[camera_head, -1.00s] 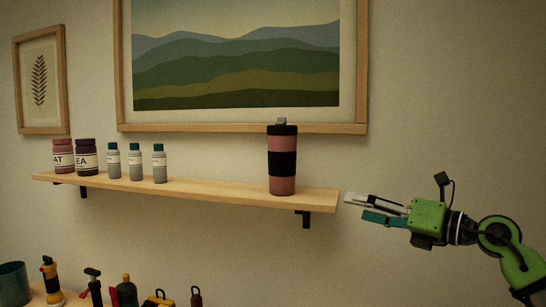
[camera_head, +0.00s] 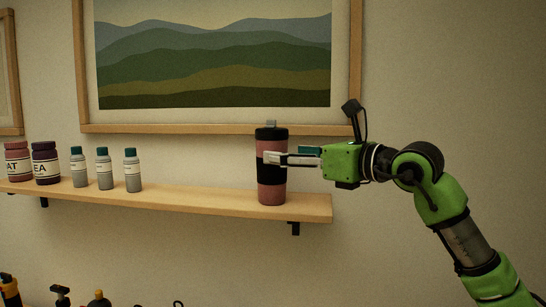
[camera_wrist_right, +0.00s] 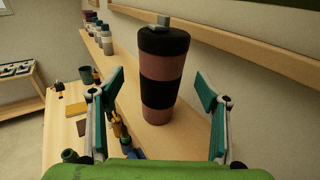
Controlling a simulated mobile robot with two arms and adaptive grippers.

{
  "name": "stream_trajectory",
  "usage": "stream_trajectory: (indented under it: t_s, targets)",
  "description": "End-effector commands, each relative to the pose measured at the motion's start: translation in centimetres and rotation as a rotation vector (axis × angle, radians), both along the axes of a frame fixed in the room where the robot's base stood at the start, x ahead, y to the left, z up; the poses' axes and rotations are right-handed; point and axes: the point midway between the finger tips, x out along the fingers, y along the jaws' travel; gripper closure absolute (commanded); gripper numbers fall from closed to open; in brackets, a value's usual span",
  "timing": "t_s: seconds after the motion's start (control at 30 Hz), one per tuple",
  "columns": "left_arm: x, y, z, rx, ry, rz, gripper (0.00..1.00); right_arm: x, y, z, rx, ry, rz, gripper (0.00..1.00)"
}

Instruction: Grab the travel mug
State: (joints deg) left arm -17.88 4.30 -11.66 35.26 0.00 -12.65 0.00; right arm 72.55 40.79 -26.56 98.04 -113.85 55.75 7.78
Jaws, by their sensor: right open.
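In the right wrist view the mug (camera_wrist_right: 161,68) stands ahead, between the two spread fingers of the open gripper (camera_wrist_right: 160,105), with gaps on both sides. The left gripper is not in view.
Several small bottles (camera_head: 103,170) and two labelled jars (camera_head: 45,164) stand on the shelf's left part. A framed landscape picture (camera_head: 215,128) hangs just above the shelf. Below, a table (camera_wrist_right: 65,130) holds tools and a dark cup (camera_wrist_right: 93,76). The shelf between bottles and mug is clear.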

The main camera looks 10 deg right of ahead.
Motion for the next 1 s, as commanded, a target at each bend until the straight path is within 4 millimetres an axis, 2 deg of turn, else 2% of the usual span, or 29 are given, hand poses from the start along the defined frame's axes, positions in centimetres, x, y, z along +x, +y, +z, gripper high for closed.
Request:
stream_trajectory:
  t_s: [0.13, 0.4, 0.53, 0.77, 0.97, 1.0]
  targets:
    - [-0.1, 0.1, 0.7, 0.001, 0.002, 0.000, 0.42, 0.8, 0.5, 0.1, 0.001, 0.003, 0.001, 0.31]
    - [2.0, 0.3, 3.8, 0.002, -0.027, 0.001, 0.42, 3.8, 2.3, 0.1, 0.001, 0.003, 0.002, 0.31]
    - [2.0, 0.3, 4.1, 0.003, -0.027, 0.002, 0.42, 4.6, 2.9, -0.2, 0.001, 0.002, 0.001, 0.31]
    - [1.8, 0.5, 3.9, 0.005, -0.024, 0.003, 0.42, 4.7, 2.9, -0.4, 0.000, 0.001, 0.000, 0.31]
    - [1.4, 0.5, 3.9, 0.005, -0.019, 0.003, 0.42, 4.7, 2.9, -0.3, 0.001, 0.001, 0.000, 0.80]
    - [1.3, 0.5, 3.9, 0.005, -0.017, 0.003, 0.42, 4.7, 2.9, -0.3, 0.001, 0.001, 0.000, 0.80]
